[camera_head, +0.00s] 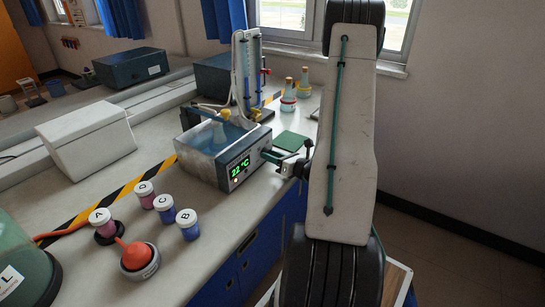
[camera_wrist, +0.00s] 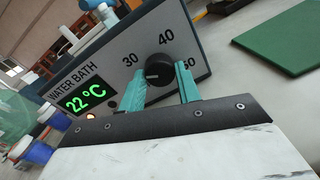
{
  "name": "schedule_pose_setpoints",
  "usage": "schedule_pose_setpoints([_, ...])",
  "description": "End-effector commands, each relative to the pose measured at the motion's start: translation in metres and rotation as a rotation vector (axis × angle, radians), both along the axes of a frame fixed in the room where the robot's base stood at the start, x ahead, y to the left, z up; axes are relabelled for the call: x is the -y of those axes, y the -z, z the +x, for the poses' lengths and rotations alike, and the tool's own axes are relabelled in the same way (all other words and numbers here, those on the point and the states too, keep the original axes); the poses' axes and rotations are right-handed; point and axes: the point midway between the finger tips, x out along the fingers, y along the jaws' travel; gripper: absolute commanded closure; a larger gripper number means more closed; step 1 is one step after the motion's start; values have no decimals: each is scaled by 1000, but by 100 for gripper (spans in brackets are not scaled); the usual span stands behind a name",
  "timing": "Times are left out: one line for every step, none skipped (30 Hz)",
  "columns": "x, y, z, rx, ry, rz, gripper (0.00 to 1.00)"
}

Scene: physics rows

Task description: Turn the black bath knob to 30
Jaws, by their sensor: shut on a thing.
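The water bath (camera_head: 204,161) stands on the bench with a flask in it. Its front panel (camera_wrist: 105,72) fills the upper left of the wrist view, with a green display reading 22 °C and a small lit lamp. The black knob (camera_wrist: 158,69) sits on the panel below the marks 30 and 40; a third mark, partly hidden, reads like 50. My gripper (camera_wrist: 161,80) is shut on the knob, one teal finger on each side. It also shows at the bath's front in the head view (camera_head: 277,157). I cannot make out the knob's pointer.
A green mat (camera_wrist: 289,38) lies on the bench right of the bath. Lettered jars (camera_head: 164,208), a round red-topped vessel (camera_head: 139,258) and a white box (camera_head: 86,142) are at left.

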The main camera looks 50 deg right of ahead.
Motion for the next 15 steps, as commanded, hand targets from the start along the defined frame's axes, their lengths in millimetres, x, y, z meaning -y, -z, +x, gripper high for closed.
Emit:
schedule_pose_setpoints([0,0,0,-3,0,39,90])
schedule_pose_setpoints([1,-1,0,-4,1,64,90])
schedule_pose_setpoints([1,-1,0,-7,1,97,90])
schedule_pose_setpoints([1,-1,0,-8,1,121,90])
schedule_pose_setpoints([1,-1,0,-10,2,144,90])
schedule_pose_setpoints([1,-1,0,-12,2,174,90])
schedule_pose_setpoints([1,-1,0,-14,1,195,90])
schedule_pose_setpoints([1,-1,0,-15,1,214,90])
schedule_pose_setpoints([1,-1,0,-18,1,240,90])
schedule_pose_setpoints([1,-1,0,-19,1,258,90])
schedule_pose_setpoints([1,-1,0,-21,2,274,90])
schedule_pose_setpoints([1,-1,0,-23,2,295,90])
schedule_pose_setpoints([1,-1,0,-24,2,309,90])
schedule_pose_setpoints([1,-1,0,-24,2,323,90])
schedule_pose_setpoints([1,-1,0,-26,1,338,90])
